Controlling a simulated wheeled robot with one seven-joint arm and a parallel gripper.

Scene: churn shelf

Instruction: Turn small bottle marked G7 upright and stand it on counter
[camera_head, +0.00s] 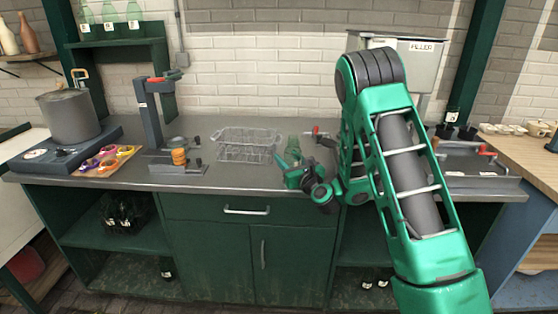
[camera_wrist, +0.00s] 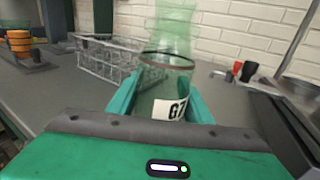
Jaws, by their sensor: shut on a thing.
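The small bottle (camera_head: 293,147) is clear green glass. In the wrist view, the bottle (camera_wrist: 172,88) has a white label (camera_wrist: 170,110) that reads G7, with its letters close to upright. My gripper (camera_head: 293,172) is shut on it, and in the wrist view the two green fingers of my gripper (camera_wrist: 160,100) press its sides. A dark ring runs around the bottle, and pale green glass shows beyond it. I cannot tell clearly which end is up. The gripper is by the counter's (camera_head: 220,183) front edge. Whether the bottle touches the counter is hidden.
A wire basket (camera_head: 247,145) stands just left of the bottle. Further left are a green-black press stand (camera_head: 152,120), a tray of coloured rings (camera_head: 105,160) and a pot (camera_head: 70,115) on a burner. A filler box (camera_head: 410,50) is behind my arm. Bare counter lies before the basket.

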